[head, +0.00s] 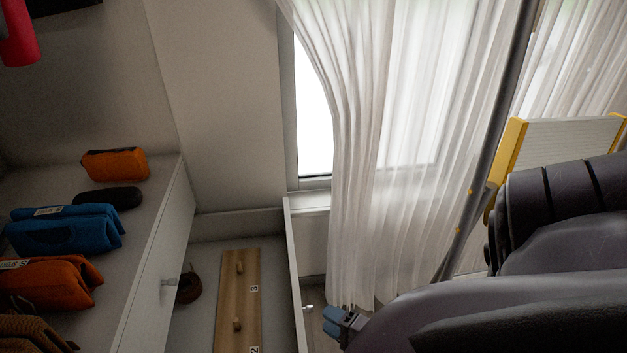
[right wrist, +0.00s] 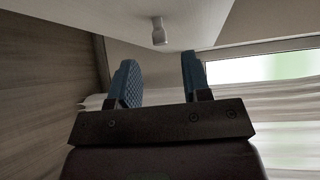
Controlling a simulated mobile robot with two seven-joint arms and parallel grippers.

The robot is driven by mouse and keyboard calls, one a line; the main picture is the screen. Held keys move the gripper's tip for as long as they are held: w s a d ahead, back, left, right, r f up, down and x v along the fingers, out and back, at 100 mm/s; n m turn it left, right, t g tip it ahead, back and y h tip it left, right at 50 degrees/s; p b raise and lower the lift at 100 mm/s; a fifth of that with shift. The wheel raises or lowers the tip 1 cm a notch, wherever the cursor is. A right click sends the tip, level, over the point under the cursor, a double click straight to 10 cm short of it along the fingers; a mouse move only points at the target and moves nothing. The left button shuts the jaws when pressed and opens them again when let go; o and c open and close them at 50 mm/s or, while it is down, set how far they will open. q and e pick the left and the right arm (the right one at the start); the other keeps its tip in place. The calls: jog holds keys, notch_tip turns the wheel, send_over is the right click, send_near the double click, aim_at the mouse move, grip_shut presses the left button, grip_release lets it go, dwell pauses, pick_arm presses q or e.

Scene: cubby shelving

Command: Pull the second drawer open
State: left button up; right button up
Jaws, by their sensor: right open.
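A pale drawer (head: 299,290) stands out from the cabinet, with a small metal knob (head: 308,308) on its front. Inside lie a wooden board (head: 240,285) with pegs and numbers and a brown ring-shaped thing (head: 188,289). Another pale front (head: 165,248) to its left has its own knob (head: 170,281). I cannot tell which counts as the second drawer. My right gripper (head: 338,324) is just right of the pulled-out drawer's knob, open and empty. In the right wrist view, a knob (right wrist: 159,31) hangs from a pale panel beyond the open fingers (right wrist: 160,80), apart from them. My left gripper is out of view.
Rolled blue (head: 65,232) and orange (head: 55,283) cloths, an orange pouch (head: 114,164) and a dark case (head: 107,198) lie at the left. A white curtain (head: 400,150) hangs before the window. A yellow-edged panel (head: 565,140) stands at the right.

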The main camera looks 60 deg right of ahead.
jog(key=shift+w+d+f+b, duration=0.15)
jog(key=shift+w+f, duration=0.05)
jog(key=shift+w, duration=1)
jog(key=shift+w+d+f+b, duration=0.1)
jog(key=shift+w+f+b, duration=0.05)
jog(key=shift+w, duration=1.05)
jog(key=shift+c, duration=0.2)
grip_shut()
